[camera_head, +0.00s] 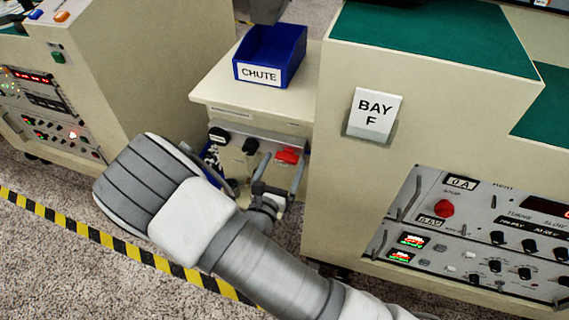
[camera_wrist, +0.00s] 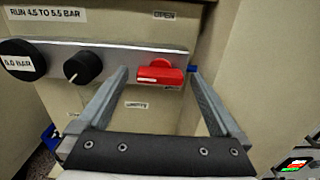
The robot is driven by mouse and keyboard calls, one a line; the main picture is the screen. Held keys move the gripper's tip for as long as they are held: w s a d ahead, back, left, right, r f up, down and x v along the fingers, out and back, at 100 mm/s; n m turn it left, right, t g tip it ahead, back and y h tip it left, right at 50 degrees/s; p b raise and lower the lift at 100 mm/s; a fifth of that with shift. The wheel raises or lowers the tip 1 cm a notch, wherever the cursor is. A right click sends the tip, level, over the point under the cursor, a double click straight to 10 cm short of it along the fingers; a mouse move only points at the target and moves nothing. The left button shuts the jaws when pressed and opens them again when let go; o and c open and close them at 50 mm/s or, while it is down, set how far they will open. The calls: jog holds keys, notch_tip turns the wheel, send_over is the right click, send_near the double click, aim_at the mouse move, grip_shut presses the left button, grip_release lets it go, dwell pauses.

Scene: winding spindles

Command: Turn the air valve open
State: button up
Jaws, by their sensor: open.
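The air valve is a red handle (camera_wrist: 160,74) on a grey panel, below a label reading OPEN. In the wrist view it lies roughly level, between and just beyond my fingertips. The head view shows the red handle (camera_head: 287,155) on the panel under the blue bin. My gripper (camera_wrist: 157,75) is open, with one finger left and one right of the handle; nothing is held. Whether either finger touches the handle I cannot tell.
A black knob (camera_wrist: 84,67) and a round black gauge or knob (camera_wrist: 22,60) sit left of the valve. A blue CHUTE bin (camera_head: 271,54) stands on top of the unit. The BAY F cabinet (camera_head: 317,190) closes off the right side closely. Striped floor tape (camera_head: 95,234) runs at left.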

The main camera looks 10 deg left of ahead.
jog(key=shift+w+d, duration=0.1)
jog(key=shift+w, duration=0.5)
jog(key=c, duration=1.3)
jog(key=shift+r, duration=0.1)
